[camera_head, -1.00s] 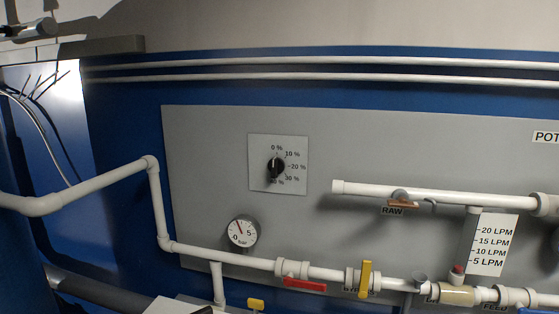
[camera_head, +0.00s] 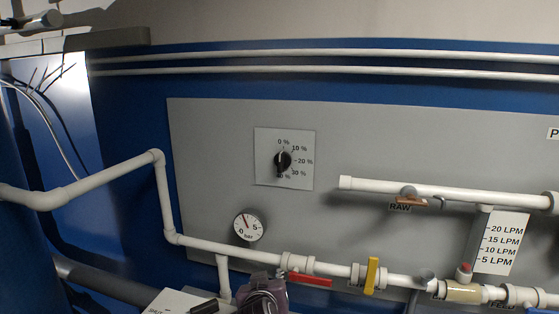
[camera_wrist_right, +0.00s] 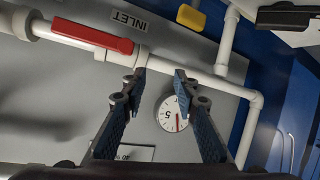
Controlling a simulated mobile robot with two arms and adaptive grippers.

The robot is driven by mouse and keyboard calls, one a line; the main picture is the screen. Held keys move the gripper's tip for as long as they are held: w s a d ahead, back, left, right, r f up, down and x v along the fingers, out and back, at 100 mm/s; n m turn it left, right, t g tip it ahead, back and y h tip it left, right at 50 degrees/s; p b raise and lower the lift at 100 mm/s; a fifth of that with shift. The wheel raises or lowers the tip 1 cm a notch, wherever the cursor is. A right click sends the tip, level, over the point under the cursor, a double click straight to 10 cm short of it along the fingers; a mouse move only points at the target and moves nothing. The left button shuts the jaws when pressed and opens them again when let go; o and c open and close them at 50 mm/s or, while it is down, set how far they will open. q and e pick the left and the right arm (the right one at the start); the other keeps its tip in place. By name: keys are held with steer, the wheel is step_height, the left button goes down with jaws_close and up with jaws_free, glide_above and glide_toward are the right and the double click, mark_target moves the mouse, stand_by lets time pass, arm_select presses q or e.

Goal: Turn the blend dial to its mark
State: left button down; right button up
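The blend dial (camera_head: 283,161) is a black knob on a pale square plate (camera_head: 265,173) marked from 0 % at the top, clockwise through 10, 20 and 30 %, to a partly covered label at the bottom. I cannot tell its exact setting. My right gripper (camera_head: 262,298) shows at the bottom edge of the head view, below the dial and apart from it. In the right wrist view its two fingers (camera_wrist_right: 160,76) are spread with nothing between them; part of the dial plate (camera_wrist_right: 140,153) shows behind them.
A pressure gauge (camera_head: 248,227) sits below the dial. A white pipe with a red handle (camera_head: 310,281) and a yellow handle (camera_head: 372,275) crosses below. The RAW pipe (camera_head: 450,192) sticks out at right. The grey panel around the dial is clear.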

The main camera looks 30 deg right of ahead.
steer(key=w+d+r+m+t+h, duration=0.1)
steer(key=w+r, duration=0.1)
steer(key=r, duration=0.5)
steer(key=w+d+r+m+h, duration=0.1)
steer(key=w+r+m+h, duration=0.15)
steer(key=r, duration=0.35)
steer(key=m+h, duration=0.2)
steer(key=h, duration=0.1)
glide_toward(280, 159)
steer(key=x, duration=0.2)
steer(key=p+x, duration=0.3)
steer(key=x, duration=0.3)
steer(key=shift+w+d+r+p, duration=0.15)
steer(key=shift+d+p, duration=0.05)
steer(key=shift+p, duration=0.1)
steer(key=shift+w+d, duration=0.4)
jaws_close()
